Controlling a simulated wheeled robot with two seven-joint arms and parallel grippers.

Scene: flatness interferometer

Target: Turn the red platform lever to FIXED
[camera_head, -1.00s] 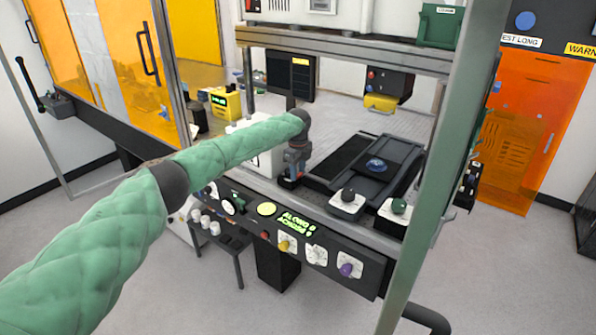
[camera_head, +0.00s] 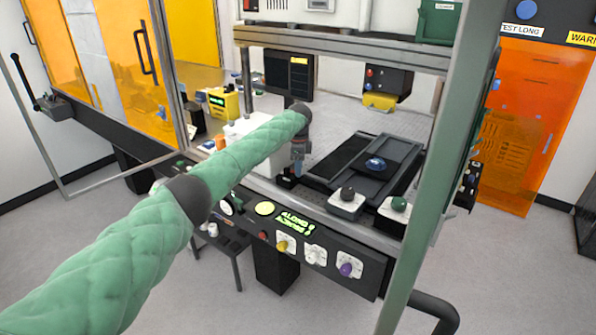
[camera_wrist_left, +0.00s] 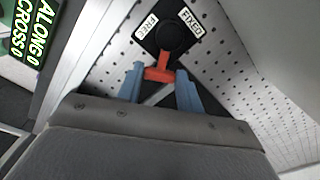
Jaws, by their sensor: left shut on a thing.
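The red platform lever (camera_wrist_left: 158,72) shows in the left wrist view as a T-shaped handle on a black round hub (camera_wrist_left: 172,37). The black plate under it has a FREE label (camera_wrist_left: 147,25) at upper left and a FIXED label (camera_wrist_left: 191,19) at upper right. The handle points down and slightly left in that view, away from both labels. My left gripper (camera_wrist_left: 160,76) has its blue-grey fingers on either side of the handle and is shut on it. In the head view my left gripper (camera_head: 298,168) points down at the platform's left; the lever is not clearly visible there.
A black stage with a blue disc (camera_head: 375,164) lies right of the gripper. A black knob box (camera_head: 347,201) and a green knob box (camera_head: 398,208) stand at the front edge. A pale green post (camera_head: 425,190) rises at right. The display (camera_head: 295,222) reads ALONG 0, ACROSS 0.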

